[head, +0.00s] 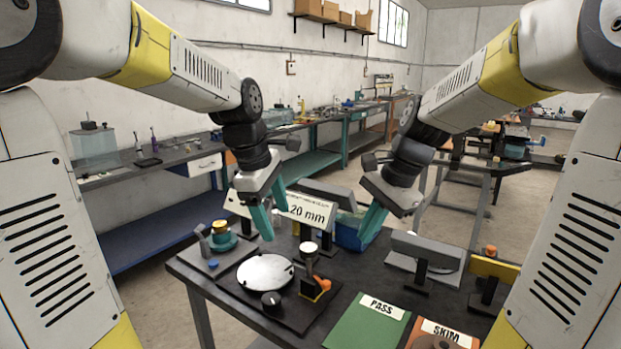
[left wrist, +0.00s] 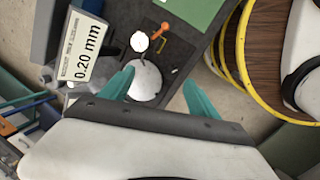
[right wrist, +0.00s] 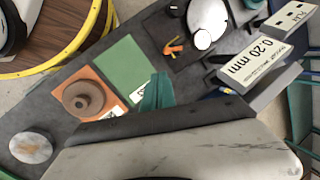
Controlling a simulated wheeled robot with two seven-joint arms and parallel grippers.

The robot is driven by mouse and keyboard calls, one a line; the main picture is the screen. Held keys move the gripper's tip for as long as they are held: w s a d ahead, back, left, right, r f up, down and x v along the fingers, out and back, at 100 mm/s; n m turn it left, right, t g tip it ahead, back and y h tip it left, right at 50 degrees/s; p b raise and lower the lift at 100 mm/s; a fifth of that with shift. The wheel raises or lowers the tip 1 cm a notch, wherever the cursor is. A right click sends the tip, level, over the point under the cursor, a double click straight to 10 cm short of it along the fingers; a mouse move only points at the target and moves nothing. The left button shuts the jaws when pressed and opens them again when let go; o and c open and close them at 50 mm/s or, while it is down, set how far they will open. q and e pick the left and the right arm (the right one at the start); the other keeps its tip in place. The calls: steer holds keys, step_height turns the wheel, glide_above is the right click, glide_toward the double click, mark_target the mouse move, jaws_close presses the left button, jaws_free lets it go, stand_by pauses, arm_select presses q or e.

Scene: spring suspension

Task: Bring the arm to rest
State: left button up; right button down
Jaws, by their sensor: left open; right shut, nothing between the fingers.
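My left gripper (head: 270,213) hangs open over the far left part of the dark workbench (head: 212,286), above and behind a round white plate (head: 266,271). Its two teal fingers stand apart in the left wrist view (left wrist: 160,92), with nothing between them. My right gripper (head: 373,222) is shut and empty, its teal fingers together in the right wrist view (right wrist: 157,92). It hangs above the bench, right of the left gripper, in front of a blue bin (head: 347,236). Neither gripper visibly holds anything.
A 0.20 mm sign (head: 311,211) stands behind the grippers. A green PASS mat (head: 362,325) and an orange SKIM mat (right wrist: 92,86) lie near the front; a brown stepped part (right wrist: 82,98) sits on the latter. A black stand with an orange piece (head: 318,288) is beside the plate.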

arm_select(q)
steer(key=s+a+m+t, duration=0.2)
steer(key=s+a+m, duration=0.1)
steer(key=s+m, duration=0.4)
steer(key=s+a+r+m+t, duration=0.1)
steer(key=s+a+m+t, duration=0.1)
steer(key=s+m, duration=0.6)
steer(key=shift+a, duration=0.8)
arm_select(e)
steer(key=s+d+r+n+t, duration=0.1)
steer(key=s+n+t, duration=0.1)
steer(key=s+n, duration=0.3)
steer(key=s+d+r+n+t+h, duration=0.1)
steer(key=s+r+n+t, duration=0.1)
steer(key=s+n, duration=0.4)
steer(key=shift+s+d+r, duration=0.2)
steer(key=shift+s+d, duration=0.05)
steer(key=shift+s, duration=0.8)
